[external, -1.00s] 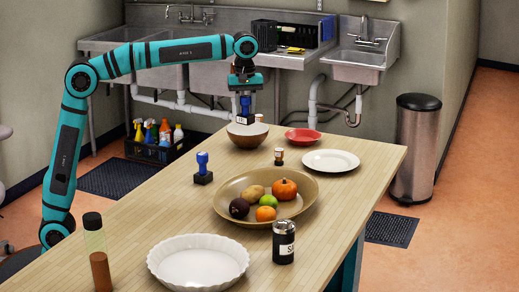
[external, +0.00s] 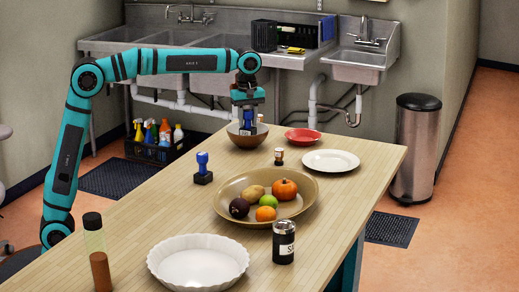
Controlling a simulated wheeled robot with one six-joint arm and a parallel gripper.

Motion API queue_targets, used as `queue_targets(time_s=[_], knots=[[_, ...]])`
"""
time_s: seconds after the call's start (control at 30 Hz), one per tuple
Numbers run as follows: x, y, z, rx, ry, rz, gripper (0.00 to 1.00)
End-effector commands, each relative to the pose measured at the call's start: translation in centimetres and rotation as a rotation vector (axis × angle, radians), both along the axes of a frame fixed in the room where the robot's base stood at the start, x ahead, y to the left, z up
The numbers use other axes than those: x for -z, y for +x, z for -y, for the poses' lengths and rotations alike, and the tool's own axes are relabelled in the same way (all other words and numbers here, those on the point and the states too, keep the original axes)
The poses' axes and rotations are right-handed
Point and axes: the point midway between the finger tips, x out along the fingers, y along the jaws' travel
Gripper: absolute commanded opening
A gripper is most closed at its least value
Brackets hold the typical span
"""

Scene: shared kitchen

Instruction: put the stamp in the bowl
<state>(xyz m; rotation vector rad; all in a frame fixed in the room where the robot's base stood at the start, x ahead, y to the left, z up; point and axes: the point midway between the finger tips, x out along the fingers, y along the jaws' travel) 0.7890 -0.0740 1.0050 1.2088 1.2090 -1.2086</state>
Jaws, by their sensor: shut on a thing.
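My gripper (external: 247,104) points down over the far end of the table and is shut on a blue stamp (external: 246,121). The stamp is upright, and its lower part is hidden behind the near rim of the brown bowl (external: 247,140). I cannot tell whether it touches the bowl's bottom. A second blue stamp (external: 203,166) with a dark base stands on the table to the left of the bowl. A small stamp with a dark brown handle (external: 279,156) stands to the right of the bowl.
A red plate (external: 303,135) and a white plate (external: 331,161) lie right of the bowl. A tan platter (external: 225,207) of fruit and vegetables fills mid-table. A white fluted dish (external: 198,264), a dark jar (external: 284,243) and a bottle (external: 101,270) stand nearer.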

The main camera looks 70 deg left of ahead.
Motion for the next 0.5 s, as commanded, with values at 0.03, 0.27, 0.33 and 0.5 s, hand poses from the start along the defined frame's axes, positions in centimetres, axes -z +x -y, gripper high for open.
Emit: queue_targets(time_s=[0.03,0.27,0.33,0.5], knots=[[0.7,-0.1,0.0,0.000,0.000,-0.002,0.06],[3.0,0.0,0.0,0.000,0.000,0.000,0.06],[3.0,0.0,0.0,0.000,0.000,0.000,0.06],[3.0,0.0,0.0,0.000,0.000,0.000,0.06]])
